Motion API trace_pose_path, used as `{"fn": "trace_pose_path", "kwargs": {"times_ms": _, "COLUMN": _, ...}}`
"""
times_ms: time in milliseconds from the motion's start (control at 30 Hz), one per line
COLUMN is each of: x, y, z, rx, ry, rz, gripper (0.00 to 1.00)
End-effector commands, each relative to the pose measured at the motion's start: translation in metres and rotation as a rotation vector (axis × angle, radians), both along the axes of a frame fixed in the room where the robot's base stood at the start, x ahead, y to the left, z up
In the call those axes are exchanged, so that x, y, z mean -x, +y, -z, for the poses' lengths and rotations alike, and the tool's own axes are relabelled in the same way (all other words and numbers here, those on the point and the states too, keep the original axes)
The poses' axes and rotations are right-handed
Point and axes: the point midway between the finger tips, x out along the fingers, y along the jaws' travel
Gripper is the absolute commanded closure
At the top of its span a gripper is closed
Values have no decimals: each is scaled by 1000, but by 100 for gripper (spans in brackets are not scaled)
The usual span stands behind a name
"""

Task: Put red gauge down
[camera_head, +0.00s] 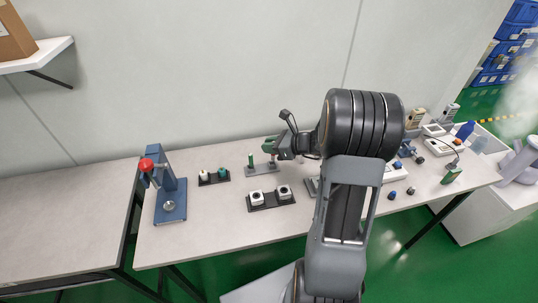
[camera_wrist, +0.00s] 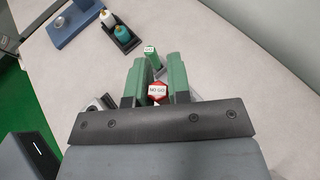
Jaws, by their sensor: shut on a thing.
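The red gauge (camera_wrist: 157,91), with a white "NO GO" label, is between the two green fingers of my gripper (camera_wrist: 160,76) in the wrist view. The fingers are shut on it. The head view shows my gripper (camera_head: 271,147) over the table, just above a grey stand (camera_head: 264,169); the red gauge cannot be made out there. A green gauge (camera_head: 250,160) stands upright at the left end of that stand. Its white "GO" label shows beyond the fingertips in the wrist view (camera_wrist: 149,49). Whether the red gauge touches the stand is hidden.
A black tray with white and green plugs (camera_head: 214,177) lies left of the stand. A black holder with two white blocks (camera_head: 270,198) is in front. A blue press with a red knob (camera_head: 170,205) stands at the left. Small parts and devices crowd the table's right side.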

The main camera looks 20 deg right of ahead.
Motion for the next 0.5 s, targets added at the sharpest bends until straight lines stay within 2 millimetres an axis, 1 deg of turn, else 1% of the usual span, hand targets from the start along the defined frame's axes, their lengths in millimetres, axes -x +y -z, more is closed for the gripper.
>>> {"fn": "trace_pose_path", "kwargs": {"times_ms": 33, "x": -6, "y": -2, "z": 9, "rx": -2, "ry": 2, "rz": 0, "gripper": 100}}
{"fn": "trace_pose_path", "kwargs": {"times_ms": 100, "x": -12, "y": -4, "z": 17, "rx": 0, "ry": 0, "rz": 0, "gripper": 100}}
{"fn": "trace_pose_path", "kwargs": {"times_ms": 200, "x": -18, "y": -6, "z": 23, "rx": 0, "ry": 0, "rz": 0, "gripper": 100}}
{"fn": "trace_pose_path", "kwargs": {"times_ms": 367, "x": -22, "y": -7, "z": 27, "rx": 2, "ry": -2, "rz": 0, "gripper": 100}}
{"fn": "trace_pose_path", "kwargs": {"times_ms": 500, "x": -27, "y": -9, "z": 35, "rx": 1, "ry": -1, "rz": 0, "gripper": 100}}
